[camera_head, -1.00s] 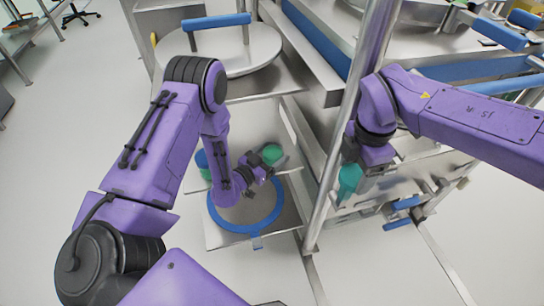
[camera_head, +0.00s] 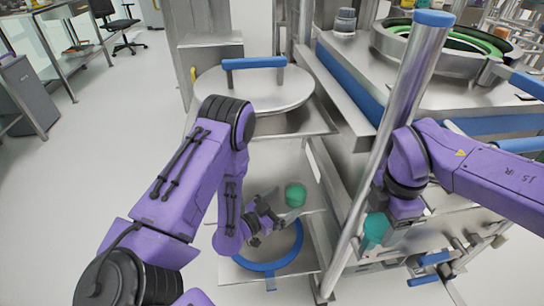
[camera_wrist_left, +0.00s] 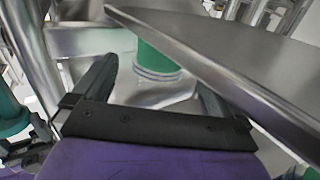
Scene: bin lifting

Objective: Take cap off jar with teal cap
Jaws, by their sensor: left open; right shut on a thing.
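A green-teal jar-like piece (camera_head: 296,195) stands on the lower metal shelf in the head view. A green cylinder with a pale ringed base (camera_wrist_left: 157,58) shows ahead of my left fingers in the left wrist view, partly behind a metal edge. My left gripper (camera_head: 268,217) is open and empty, just left of and in front of the green-teal piece. My right gripper (camera_head: 388,218) is shut on a teal piece (camera_head: 375,229), beside the upright pole. I cannot tell whether that piece is only a cap or includes a jar. It also shows at the left of the left wrist view (camera_wrist_left: 12,115).
A steel pole (camera_head: 385,140) stands between my arms. A round lid with a blue handle (camera_head: 255,88) sits above the lower shelf. A steel bench (camera_head: 350,85) stands behind. Open floor lies at the left.

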